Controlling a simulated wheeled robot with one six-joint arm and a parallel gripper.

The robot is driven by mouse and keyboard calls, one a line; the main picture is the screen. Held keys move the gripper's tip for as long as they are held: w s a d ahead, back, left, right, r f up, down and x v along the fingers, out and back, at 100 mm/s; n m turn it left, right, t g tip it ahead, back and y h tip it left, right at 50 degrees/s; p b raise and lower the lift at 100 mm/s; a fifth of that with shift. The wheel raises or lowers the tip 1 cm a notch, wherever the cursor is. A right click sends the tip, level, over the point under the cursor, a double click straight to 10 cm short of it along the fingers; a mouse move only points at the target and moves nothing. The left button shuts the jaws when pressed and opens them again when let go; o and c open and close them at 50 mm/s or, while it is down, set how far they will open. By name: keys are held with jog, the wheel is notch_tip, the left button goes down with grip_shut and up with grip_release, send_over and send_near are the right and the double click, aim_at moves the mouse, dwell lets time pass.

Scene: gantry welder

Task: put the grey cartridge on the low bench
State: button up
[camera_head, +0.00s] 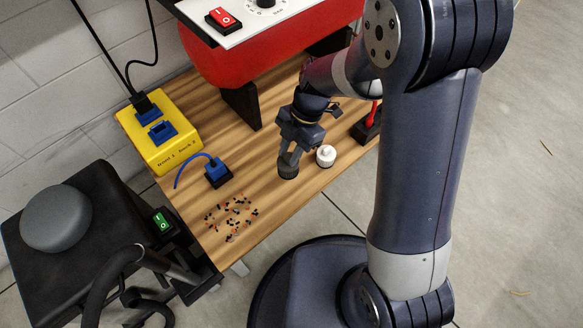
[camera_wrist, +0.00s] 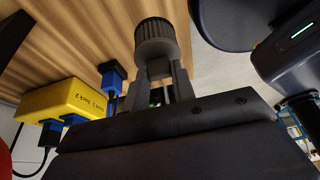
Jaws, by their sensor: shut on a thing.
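A dark grey ribbed cartridge (camera_head: 288,171) is at the tips of my gripper (camera_head: 291,155), over the front part of the low wooden bench (camera_head: 300,196). In the wrist view the cartridge (camera_wrist: 156,38) sits between the two fingers of my gripper (camera_wrist: 160,72), which is shut on it. The bench's wood (camera_wrist: 85,45) shows beyond it. I cannot tell whether the cartridge touches the bench top. My arm hides part of the bench's right side.
A white capped item (camera_head: 326,156) stands just right of the cartridge. A blue plug (camera_head: 217,173), small scattered bits (camera_head: 231,215) and a yellow socket block (camera_head: 165,155) are to the left. A red machine (camera_head: 255,60) stands behind. Bare wood lies in front.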

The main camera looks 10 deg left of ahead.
aim_at(290, 169)
notch_tip(290, 169, down, 10)
jog(key=b, duration=0.2)
jog(key=shift+r+b, duration=0.1)
jog(key=shift+b, duration=0.25)
jog(key=o, duration=1)
jog(key=shift+w+r, duration=0.1)
jog(key=shift+r, duration=0.15)
jog(key=p+v, duration=0.3)
jog(key=v, duration=0.8)
jog(key=shift+r, duration=0.3)
jog(key=shift+d, duration=0.1)
